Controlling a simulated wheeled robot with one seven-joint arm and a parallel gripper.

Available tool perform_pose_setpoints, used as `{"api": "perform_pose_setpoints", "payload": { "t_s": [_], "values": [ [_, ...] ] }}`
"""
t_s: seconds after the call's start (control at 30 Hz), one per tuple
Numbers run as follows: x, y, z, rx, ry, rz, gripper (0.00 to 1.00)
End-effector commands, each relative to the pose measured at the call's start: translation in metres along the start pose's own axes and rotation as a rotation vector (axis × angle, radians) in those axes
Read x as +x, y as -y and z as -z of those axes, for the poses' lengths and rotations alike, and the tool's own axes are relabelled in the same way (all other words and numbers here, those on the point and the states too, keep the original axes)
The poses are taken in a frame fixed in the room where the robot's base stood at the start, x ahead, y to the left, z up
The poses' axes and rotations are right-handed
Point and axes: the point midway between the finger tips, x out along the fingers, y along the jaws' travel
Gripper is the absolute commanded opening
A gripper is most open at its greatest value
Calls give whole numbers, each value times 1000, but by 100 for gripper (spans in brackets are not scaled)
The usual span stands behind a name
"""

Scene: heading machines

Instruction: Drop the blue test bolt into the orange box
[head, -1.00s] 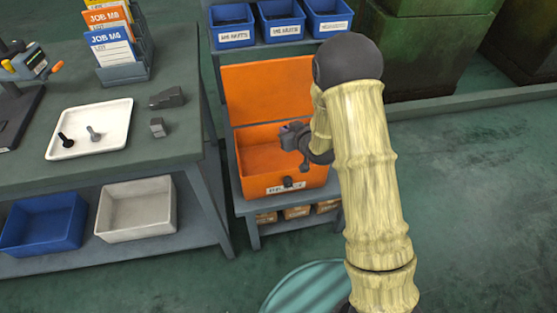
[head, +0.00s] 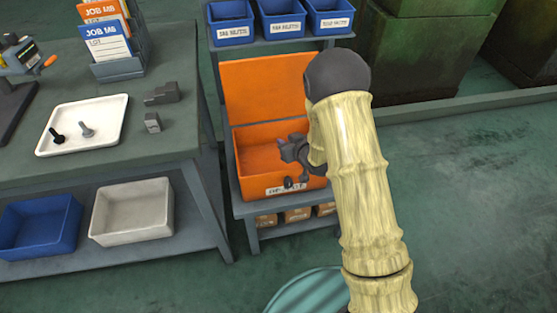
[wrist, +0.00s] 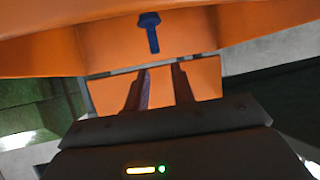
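The orange box (head: 250,136) stands with its lid raised on a low stand right of the bench. My gripper (head: 284,150) is over the box's opening in the head view. In the wrist view my gripper (wrist: 158,70) has its two fingers apart with nothing between them. The blue bolt (wrist: 152,32) shows beyond the fingertips, apart from them, against the orange inside of the box. I cannot tell whether it rests there or is falling. The bolt is hidden in the head view.
A white tray (head: 104,112) with a black bolt (head: 57,133) and a grey bolt (head: 86,129) lies on the bench, beside small grey blocks (head: 153,122). Blue bins (head: 281,20) stand behind the box. Open floor lies to the right.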

Motion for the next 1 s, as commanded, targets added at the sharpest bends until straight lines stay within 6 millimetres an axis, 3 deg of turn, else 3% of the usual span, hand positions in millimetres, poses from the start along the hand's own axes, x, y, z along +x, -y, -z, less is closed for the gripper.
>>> {"api": "perform_pose_setpoints", "payload": {
  "t_s": [0.47,0.67,1.0],
  "values": [
    [-8,0,0,1,1,0,35],
    [-38,-1,2,2,1,-1,35],
    [-105,-1,1,3,1,-3,35]
  ]
}}
